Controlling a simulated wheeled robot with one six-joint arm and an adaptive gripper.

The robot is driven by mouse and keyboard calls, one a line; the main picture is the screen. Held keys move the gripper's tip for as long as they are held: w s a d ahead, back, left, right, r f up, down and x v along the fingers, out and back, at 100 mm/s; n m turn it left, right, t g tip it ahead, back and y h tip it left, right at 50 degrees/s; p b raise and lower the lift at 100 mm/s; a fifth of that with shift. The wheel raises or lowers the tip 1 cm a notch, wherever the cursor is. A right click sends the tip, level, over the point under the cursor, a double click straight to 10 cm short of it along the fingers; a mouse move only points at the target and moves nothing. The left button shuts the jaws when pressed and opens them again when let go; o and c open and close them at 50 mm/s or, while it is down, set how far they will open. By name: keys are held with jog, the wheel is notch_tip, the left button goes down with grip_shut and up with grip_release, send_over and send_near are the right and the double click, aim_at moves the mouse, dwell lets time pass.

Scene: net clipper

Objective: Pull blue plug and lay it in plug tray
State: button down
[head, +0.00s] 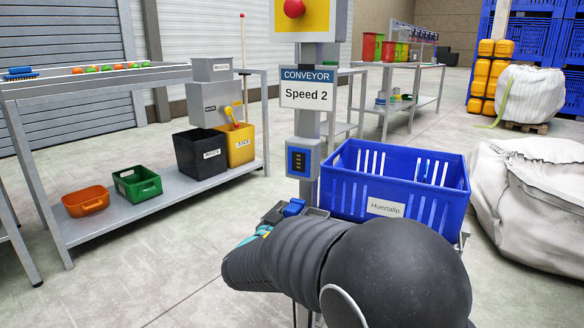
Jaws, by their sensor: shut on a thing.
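A blue piece (294,207), which looks like the blue plug, shows just past my black arm, below the post. Only its top shows. Dark grey parts lie on both sides of it, and my gripper (291,212) appears shut on it. My wrist and arm hide most of the gripper and the plug's lower part. I cannot make out the plug tray for sure. A grey box with a dark blue face (299,162) is fixed to the post above the plug.
A grey post (307,122) carries a "CONVEYOR Speed 2" sign (307,88) and a red button (294,8). A blue crate (386,206) labelled Huertallo stands just right of my gripper. A metal shelf table (150,207) with bins is on the left. White sacks (530,190) stand right.

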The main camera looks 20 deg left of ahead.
jog(key=c, duration=0.6)
grip_release()
jog(key=shift+s, duration=0.1)
jog(key=shift+s+a, duration=0.6)
jog(key=shift+s, duration=2.8)
jog(key=shift+s+a, duration=0.55)
jog(key=shift+s, duration=2.9)
jog(key=shift+s+a, duration=0.6)
jog(key=shift+s, duration=2.8)
